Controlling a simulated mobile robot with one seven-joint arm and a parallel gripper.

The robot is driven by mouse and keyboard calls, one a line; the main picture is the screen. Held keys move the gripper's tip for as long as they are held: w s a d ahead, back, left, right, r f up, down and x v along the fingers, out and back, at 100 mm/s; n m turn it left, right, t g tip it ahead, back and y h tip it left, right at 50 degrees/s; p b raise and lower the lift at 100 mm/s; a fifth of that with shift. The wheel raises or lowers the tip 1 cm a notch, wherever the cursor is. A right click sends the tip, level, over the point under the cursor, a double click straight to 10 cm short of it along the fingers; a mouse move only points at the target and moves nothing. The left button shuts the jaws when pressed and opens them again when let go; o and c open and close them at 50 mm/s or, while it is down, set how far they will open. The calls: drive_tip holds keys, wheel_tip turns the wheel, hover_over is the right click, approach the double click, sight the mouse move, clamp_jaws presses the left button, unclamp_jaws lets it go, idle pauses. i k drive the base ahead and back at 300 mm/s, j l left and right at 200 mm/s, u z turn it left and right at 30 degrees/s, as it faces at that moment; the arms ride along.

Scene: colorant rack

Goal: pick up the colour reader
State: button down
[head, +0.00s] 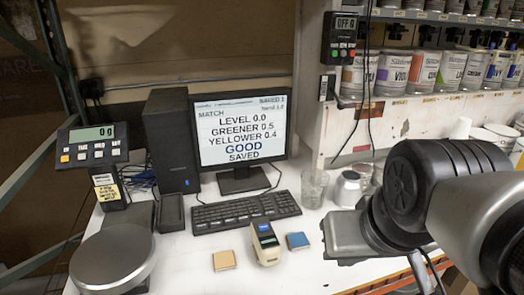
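The colour reader (266,243), a small cream handheld device with a dark screen, lies on the white bench in front of the keyboard. An orange-tan square chip (224,260) is to its left and a blue square chip (298,241) is to its right, both apart from it. My gripper (348,240) is at the end of my arm, to the right of the reader and apart from it in the picture. Its fingers cannot be made out, so its opening is hidden.
The keyboard (246,211) and monitor (240,130) stand behind the reader. A scale (112,262) is at left. A clear beaker (314,188) and metal can (348,189) stand behind my gripper. Paint cans (422,70) line the shelf.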

sight(267, 246)
drive_tip(key=j+u, duration=0.8)
drive_tip(key=u, duration=0.2)
